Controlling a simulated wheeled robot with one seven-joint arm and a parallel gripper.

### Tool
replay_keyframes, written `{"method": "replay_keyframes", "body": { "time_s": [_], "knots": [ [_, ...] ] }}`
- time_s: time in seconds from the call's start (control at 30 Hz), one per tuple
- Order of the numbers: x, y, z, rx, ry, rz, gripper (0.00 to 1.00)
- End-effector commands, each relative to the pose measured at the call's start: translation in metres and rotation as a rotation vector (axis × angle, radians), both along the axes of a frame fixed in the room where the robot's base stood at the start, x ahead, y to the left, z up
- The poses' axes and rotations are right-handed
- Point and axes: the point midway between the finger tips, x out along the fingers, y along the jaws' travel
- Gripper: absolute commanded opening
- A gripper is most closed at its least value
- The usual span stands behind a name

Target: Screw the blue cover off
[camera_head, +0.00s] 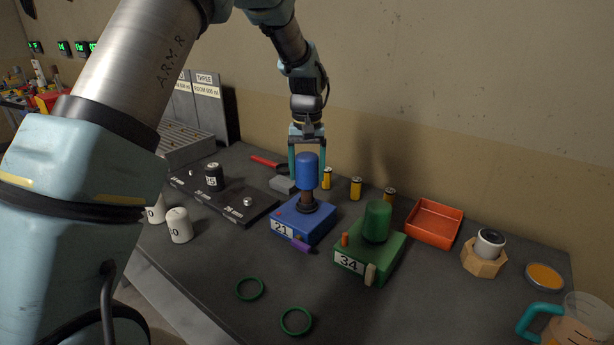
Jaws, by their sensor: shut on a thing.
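The blue cover (307,172) is a rounded blue cylinder standing upright over a dark post (306,203) on the blue box (305,222) marked 21. My gripper (307,158) comes down from above with its teal fingers on either side of the blue cover, and it is shut on it. Some of the dark post shows between the cover and the box. Whether the cover still touches the post's top is hidden.
A green box (352,262) marked 34 with a green cover (377,222) stands to the right. An orange tray (434,223) and several yellow cylinders are behind. A black rail (222,200) with a black weight lies left. Green rings (250,289) lie on the clear front table.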

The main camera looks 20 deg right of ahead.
Motion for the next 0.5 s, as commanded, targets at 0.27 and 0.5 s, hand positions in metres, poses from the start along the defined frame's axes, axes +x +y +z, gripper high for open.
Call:
{"method": "replay_keyframes", "body": {
  "time_s": [0.27,0.5],
  "knots": [
    [0.0,0.0,0.017,-0.001,-0.002,0.0,0.0],
    [0.0,0.0,0.03,-0.002,-0.001,0.0,0.0]
  ]
}}
